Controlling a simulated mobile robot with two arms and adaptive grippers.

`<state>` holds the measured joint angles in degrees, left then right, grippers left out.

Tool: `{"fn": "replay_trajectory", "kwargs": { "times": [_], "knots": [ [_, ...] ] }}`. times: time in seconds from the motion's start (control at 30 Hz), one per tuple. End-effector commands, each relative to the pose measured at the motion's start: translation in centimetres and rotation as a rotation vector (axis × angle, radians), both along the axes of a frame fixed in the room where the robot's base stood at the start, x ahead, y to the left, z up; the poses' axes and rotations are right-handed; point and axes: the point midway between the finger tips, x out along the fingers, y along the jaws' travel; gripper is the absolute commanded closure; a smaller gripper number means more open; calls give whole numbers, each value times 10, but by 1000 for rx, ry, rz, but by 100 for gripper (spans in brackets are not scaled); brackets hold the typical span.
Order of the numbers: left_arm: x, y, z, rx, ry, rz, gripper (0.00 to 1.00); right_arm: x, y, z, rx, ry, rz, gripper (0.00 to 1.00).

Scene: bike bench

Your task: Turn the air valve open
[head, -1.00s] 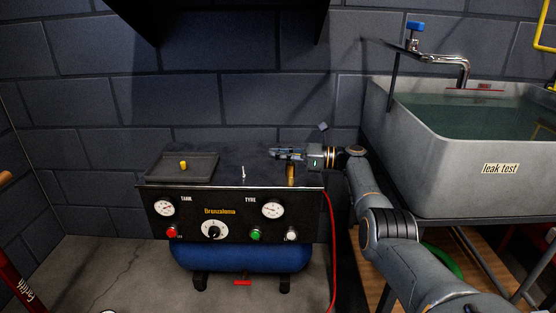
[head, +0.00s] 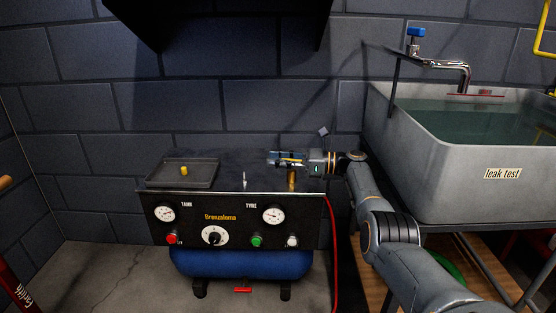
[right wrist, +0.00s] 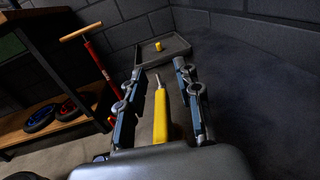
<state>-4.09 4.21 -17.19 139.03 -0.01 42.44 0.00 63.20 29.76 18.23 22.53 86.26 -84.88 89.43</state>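The yellow lever (right wrist: 160,118), which I take for the air valve's handle, lies between my right gripper's fingers (right wrist: 158,95) in the right wrist view. Gaps show on both sides of it; the fingers are open and not clamped. In the head view my right gripper (head: 287,159) is over the right end of the compressor's top, and a strip of the yellow lever (head: 290,160) shows among the fingers. A brass post (head: 291,178) stands just under the gripper. The lever's joint to the post is hidden. My left gripper is not in view.
The compressor panel (head: 190,228) has gauges, a knob and buttons, with a blue tank (head: 240,263) below. A grey tray (head: 155,182) holding a small brass piece (head: 184,171) sits at the left. A leak-test sink (head: 440,190) stands at the right.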

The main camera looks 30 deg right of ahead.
Motion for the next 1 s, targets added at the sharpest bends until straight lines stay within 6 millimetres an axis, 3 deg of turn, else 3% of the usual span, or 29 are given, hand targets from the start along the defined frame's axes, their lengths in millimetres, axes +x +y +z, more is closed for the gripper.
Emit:
{"fn": "replay_trajectory", "kwargs": {
  "times": [0.17,0.6,1.0],
  "knots": [
    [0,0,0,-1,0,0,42,0,0,13,-2,-4,0,66],
    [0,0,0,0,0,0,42,1,1,89,0,-2,1,66],
    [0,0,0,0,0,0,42,1,1,100,0,0,1,66]
  ]
}}
